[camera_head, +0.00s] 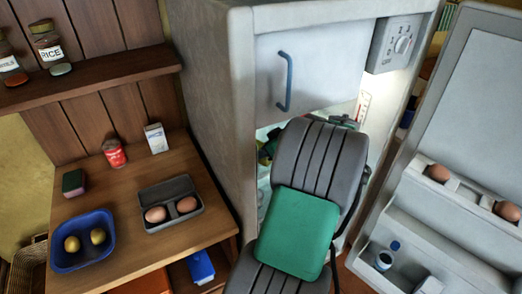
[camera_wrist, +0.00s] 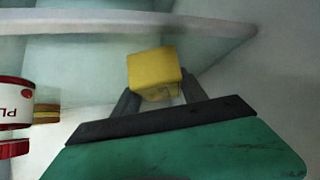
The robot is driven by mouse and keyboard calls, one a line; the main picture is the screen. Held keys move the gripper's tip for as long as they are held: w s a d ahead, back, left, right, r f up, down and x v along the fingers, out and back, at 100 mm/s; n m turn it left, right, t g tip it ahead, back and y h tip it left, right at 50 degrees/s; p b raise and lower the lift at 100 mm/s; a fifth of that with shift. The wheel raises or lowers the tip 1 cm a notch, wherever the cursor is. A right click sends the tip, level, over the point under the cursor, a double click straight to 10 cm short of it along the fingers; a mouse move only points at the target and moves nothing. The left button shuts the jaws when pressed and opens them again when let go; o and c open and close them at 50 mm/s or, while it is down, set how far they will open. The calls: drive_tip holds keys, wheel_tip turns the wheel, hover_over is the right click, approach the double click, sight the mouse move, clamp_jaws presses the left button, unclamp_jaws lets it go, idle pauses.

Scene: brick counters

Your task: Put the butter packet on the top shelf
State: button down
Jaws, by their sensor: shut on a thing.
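The yellow butter packet (camera_wrist: 154,69) is between the two dark fingers of my gripper (camera_wrist: 160,88) in the wrist view. My gripper is shut on it, and its far part sticks out past the fingertips. A pale shelf (camera_wrist: 130,22) with a rounded edge runs across the top of the wrist view, just beyond the packet. I cannot tell which shelf this is or whether the packet touches it. In the head view, my arm covers most of the opening of the fridge (camera_head: 212,95), hiding the gripper and packet.
A red-and-white jar (camera_wrist: 14,95) stands left of my gripper, with a brown-and-yellow item (camera_wrist: 46,114) beside it. The fridge door (camera_head: 468,95) is open at right. A small freezer door (camera_head: 325,62) is above the opening. A wooden counter (camera_head: 130,190) is at left.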

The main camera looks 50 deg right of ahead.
drive_tip(key=c, duration=0.6)
unclamp_jaws()
drive_tip(key=shift+f, duration=0.1)
drive_tip(key=shift+r, duration=0.2)
drive_tip(key=v, duration=1.2)
